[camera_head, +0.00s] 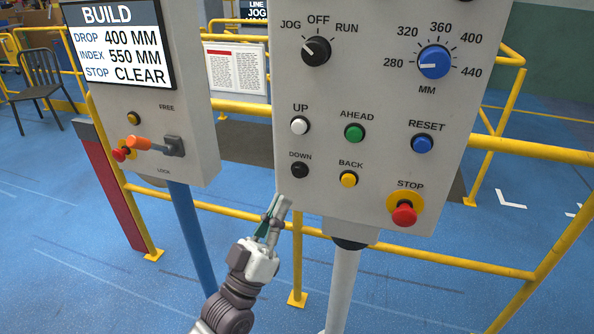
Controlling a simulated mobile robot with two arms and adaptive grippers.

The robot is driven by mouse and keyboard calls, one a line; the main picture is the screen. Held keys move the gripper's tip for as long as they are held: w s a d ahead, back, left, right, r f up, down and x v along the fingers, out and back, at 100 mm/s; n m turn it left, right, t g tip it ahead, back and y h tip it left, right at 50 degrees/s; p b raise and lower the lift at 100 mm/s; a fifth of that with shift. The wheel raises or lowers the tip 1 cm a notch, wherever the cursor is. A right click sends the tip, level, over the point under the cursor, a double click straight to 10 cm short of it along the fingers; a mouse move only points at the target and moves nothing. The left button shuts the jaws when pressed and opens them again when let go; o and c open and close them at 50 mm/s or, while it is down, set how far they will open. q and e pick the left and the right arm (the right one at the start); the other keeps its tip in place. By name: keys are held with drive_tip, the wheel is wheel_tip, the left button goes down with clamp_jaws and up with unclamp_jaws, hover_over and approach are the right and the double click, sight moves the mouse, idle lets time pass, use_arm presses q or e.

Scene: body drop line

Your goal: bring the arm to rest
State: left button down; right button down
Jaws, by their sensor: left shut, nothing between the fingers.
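My left gripper (280,205) is shut and empty. It points up at the lower left edge of the grey control panel (300,225), below the black DOWN button (300,170). I cannot tell whether it touches the panel. My left arm (232,300) comes in from the bottom. My right gripper is not in view.
The panel carries a black selector (316,51), a blue dial (434,62), several buttons and a red STOP button (404,214). A second box (190,110) with an orange-handled lever (150,144) and BUILD screen (118,44) stands left. Yellow rails (450,262) run behind.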

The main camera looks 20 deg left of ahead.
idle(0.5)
use_arm(q)
drive_tip(key=w+a+f+g+y, duration=0.1)
drive_tip(key=w+f+g+y, duration=0.1)
drive_tip(key=f, duration=0.8)
drive_tip(key=w+f+g+y, duration=0.1)
drive_tip(key=w+f+g, duration=0.2)
drive_tip(key=f, duration=0.7)
drive_tip(key=s+a+f+g+y, duration=0.2)
drive_tip(key=s+f+g, duration=0.1)
drive_tip(key=f, duration=0.9)
drive_tip(key=s+a+f+g+y, duration=0.1)
drive_tip(key=s+f+g, duration=0.3)
drive_tip(key=f, duration=0.9)
drive_tip(key=s+a+f+m+g+y, duration=0.1)
drive_tip(key=s+f+g, duration=0.2)
drive_tip(key=s+f, duration=0.55)
drive_tip(key=s+a+f+g+y, duration=0.1)
drive_tip(key=s+a+f+g, duration=0.15)
drive_tip(key=s+f, duration=0.65)
drive_tip(key=s+f+g, duration=0.3)
drive_tip(key=s+f, duration=0.1)
drive_tip(key=s, duration=0.6)
drive_tip(key=s+f+m+g+y, duration=0.1)
drive_tip(key=s+f+g, duration=0.2)
drive_tip(key=s, duration=0.7)
drive_tip(key=shift+s+a+f, duration=0.35)
drive_tip(key=shift+s+f, duration=0.05)
drive_tip(key=shift+f, duration=0.3)
